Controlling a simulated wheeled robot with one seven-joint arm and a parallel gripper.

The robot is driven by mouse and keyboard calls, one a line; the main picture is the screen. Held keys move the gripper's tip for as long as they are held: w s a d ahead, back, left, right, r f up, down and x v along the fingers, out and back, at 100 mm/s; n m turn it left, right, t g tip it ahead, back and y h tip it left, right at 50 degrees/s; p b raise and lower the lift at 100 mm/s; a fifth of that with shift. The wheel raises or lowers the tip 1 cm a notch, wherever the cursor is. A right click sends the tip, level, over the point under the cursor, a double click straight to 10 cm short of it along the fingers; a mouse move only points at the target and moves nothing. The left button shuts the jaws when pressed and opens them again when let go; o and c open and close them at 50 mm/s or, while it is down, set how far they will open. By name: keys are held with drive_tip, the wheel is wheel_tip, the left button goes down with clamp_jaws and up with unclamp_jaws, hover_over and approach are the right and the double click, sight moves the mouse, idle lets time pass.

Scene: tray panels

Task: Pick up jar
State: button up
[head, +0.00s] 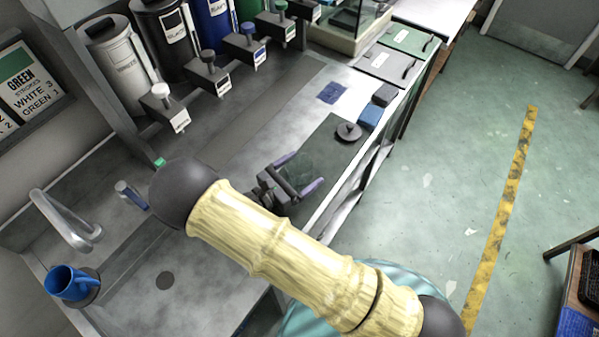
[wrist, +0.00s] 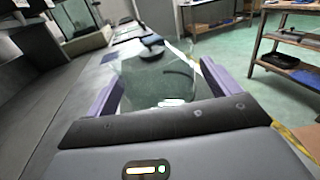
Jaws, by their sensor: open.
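A clear glass jar (wrist: 155,82) stands between the two purple fingers of my gripper (wrist: 160,70) in the wrist view. In the head view the jar (head: 309,163) is faint, on a dark green mat (head: 327,150) on the counter. My gripper (head: 299,172) is open, with one finger on each side of the jar. I cannot tell whether either finger touches it. A dark round lid with a knob (head: 348,131) lies on the mat just beyond the jar; it also shows in the wrist view (wrist: 151,53).
Blue and dark blocks (head: 370,116) and a blue cloth (head: 332,93) lie beyond the lid. Dispensers (head: 207,73) line the back. A blue mug (head: 72,284) and a tap (head: 68,220) are at left. The counter's front edge runs close beside the jar.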

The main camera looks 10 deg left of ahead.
idle(0.5)
drive_tip(key=c, duration=1.2)
drive_tip(key=shift+c, duration=0.2)
drive_tip(key=shift+r, duration=0.1)
wheel_tip(320, 180, up, 10)
drive_tip(key=b, duration=0.1)
